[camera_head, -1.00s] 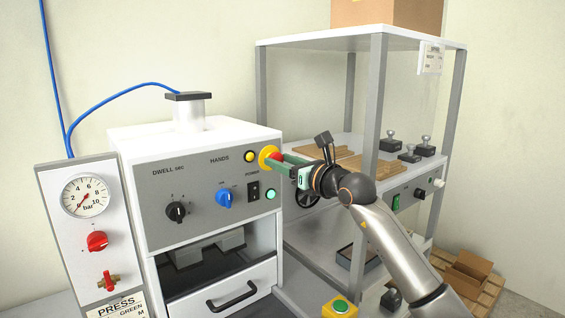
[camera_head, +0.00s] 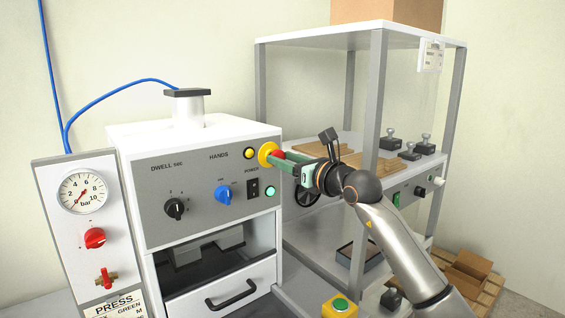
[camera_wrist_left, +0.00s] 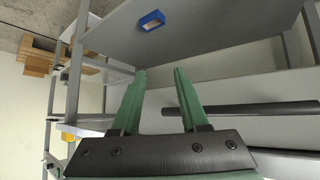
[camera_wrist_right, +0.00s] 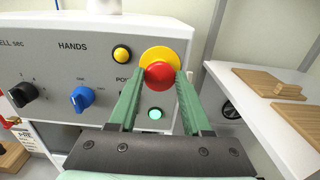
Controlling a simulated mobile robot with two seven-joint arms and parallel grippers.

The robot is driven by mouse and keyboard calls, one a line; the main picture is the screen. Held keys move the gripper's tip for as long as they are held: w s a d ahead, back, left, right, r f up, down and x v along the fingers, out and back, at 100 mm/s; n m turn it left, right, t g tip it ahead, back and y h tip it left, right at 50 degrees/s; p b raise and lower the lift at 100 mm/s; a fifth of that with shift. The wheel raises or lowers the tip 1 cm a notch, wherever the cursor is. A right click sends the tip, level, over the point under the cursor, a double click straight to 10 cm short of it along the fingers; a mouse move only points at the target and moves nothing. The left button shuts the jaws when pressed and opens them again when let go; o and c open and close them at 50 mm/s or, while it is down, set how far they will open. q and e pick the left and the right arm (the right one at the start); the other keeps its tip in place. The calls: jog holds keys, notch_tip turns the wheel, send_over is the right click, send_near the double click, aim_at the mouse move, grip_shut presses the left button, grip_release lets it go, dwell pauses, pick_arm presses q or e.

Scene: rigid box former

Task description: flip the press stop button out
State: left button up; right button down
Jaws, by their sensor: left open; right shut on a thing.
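The press stop button (camera_head: 277,155) is a red mushroom head on a yellow round plate at the right edge of the press panel (camera_head: 208,185). It also shows in the right wrist view (camera_wrist_right: 160,75), between the green fingertips. My right gripper (camera_head: 279,163) is shut on the red head, with one finger on each side. The fingers hide part of the head's sides. My left gripper (camera_wrist_left: 160,85) is open and empty in the left wrist view, away from the button; it does not show in the head view.
Near the button are a yellow lamp (camera_head: 249,153), a black power switch (camera_head: 252,188), a lit green lamp (camera_head: 270,191) and a blue knob (camera_head: 223,194). A grey-framed shelf unit (camera_head: 372,95) stands close on the right. A green button on a yellow box (camera_head: 340,307) sits low in front.

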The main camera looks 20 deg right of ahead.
jog(key=shift+c, duration=1.6)
grip_release()
jog(key=shift+s, duration=0.15)
jog(key=b+v, duration=0.4)
jog(key=v, duration=0.8)
jog(key=shift+s, duration=0.15)
jog(key=shift+d, duration=0.1)
